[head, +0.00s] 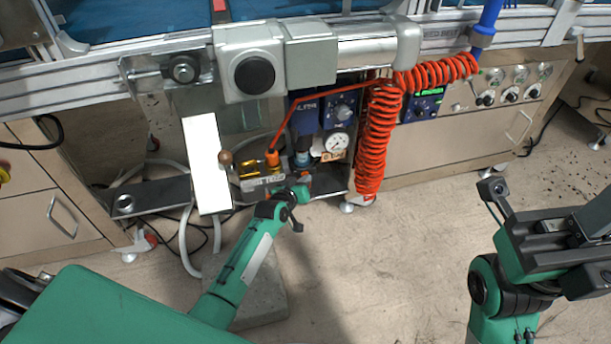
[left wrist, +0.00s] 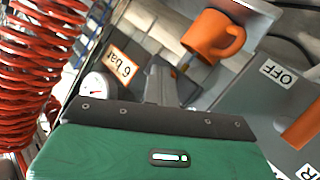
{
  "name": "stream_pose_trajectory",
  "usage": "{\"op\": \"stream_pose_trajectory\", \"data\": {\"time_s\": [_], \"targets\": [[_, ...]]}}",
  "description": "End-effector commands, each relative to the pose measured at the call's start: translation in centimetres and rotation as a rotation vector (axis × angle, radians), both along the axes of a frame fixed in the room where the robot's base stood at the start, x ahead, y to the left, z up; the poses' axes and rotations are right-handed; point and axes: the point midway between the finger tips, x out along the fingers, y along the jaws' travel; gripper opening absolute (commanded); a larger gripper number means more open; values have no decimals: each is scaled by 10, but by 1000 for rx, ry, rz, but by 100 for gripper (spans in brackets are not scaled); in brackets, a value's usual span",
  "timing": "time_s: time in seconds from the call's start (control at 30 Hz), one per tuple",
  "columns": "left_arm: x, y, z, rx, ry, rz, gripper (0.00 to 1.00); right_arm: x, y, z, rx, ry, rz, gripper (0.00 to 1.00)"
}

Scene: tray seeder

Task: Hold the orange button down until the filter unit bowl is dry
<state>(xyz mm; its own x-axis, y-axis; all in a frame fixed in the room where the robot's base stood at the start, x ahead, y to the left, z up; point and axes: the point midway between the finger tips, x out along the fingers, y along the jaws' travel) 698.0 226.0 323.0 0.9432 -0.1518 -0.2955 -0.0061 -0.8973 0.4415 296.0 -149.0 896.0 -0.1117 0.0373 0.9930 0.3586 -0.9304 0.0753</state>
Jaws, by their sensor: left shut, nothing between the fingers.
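The filter unit (head: 303,158) is low under the bench rail, with blue parts and a round gauge (head: 337,143) beside it. The gauge also shows in the left wrist view (left wrist: 97,87), near a "6 bar" label. An orange fitting (head: 273,158) is left of the filter unit. My left gripper (head: 302,188) is shut and empty, just below and in front of the unit. Its grey fingers (left wrist: 160,83) point toward a small orange and dark part (left wrist: 174,72). I cannot tell whether they touch it. The bowl's contents are hidden. My right arm is at the right, its fingers unclear.
A coiled red hose (head: 373,140) hangs right of the gauge. A white panel (head: 206,163) stands to the left. The left wrist view shows an orange mug-shaped part (left wrist: 212,36) and a grey box (left wrist: 262,105) labelled OFF. Floor in front is mostly clear.

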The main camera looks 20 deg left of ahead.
Motion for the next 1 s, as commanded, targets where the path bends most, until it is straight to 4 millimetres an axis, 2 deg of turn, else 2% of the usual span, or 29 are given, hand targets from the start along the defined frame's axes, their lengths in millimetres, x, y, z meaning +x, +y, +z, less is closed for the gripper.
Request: {"op": "stream_pose_trajectory", "data": {"time_s": [0.27,0.6,1.0], "targets": [[-1,0,1,0,0,1,0,1,0,1,0,3,-1,0],[-14,-8,1,0,0,1,0,0,0,15,0,1,0,0],[-16,-11,1,0,1,0,0,0,0,17,0,0,0,0]]}}
